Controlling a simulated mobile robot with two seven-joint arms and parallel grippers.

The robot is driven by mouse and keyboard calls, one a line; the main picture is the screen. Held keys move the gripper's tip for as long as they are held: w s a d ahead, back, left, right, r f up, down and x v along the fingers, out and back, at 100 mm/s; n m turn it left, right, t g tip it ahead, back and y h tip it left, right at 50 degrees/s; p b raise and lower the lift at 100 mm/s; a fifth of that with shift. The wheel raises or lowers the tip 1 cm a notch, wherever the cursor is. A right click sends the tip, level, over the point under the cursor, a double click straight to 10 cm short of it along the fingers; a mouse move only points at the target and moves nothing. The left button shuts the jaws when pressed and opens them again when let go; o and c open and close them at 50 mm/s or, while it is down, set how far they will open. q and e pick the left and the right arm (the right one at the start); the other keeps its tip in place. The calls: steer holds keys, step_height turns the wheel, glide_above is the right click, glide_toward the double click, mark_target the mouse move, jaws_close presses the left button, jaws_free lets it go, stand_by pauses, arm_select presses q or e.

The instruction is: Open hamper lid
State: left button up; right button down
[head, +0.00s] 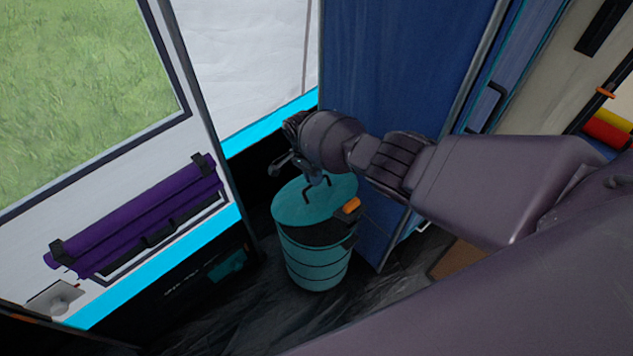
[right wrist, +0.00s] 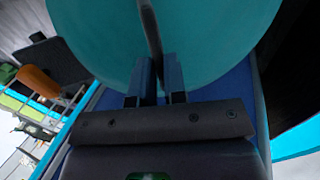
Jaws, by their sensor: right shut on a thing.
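The hamper (head: 317,258) is a teal, bucket-like bin with dark bands, standing on the dark floor in the middle of the head view. Its round teal lid (head: 290,208) has a dark handle on top and an orange piece at its right edge. My right gripper (head: 312,182) reaches down over the lid from the right. In the right wrist view its two fingers (right wrist: 156,80) are shut on the dark lid handle (right wrist: 149,25), with the teal lid (right wrist: 205,45) filling the background. In the head view the lid seems to rest on the hamper. My left gripper is not in view.
A blue panel (head: 395,100) stands just behind and right of the hamper. A white tent wall with a window and a rolled purple cloth (head: 140,215) is at the left. Dark floor (head: 215,325) is free in front of the hamper.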

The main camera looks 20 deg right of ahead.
steer(key=shift+w+a+r, duration=0.3)
steer(key=shift+w+r, duration=0.2)
steer(key=shift+w, duration=0.25)
steer(key=shift+a+r, duration=0.1)
steer(key=c, duration=1.2)
jaws_free()
steer(key=shift+w, duration=0.15)
steer(key=shift+o, duration=0.2)
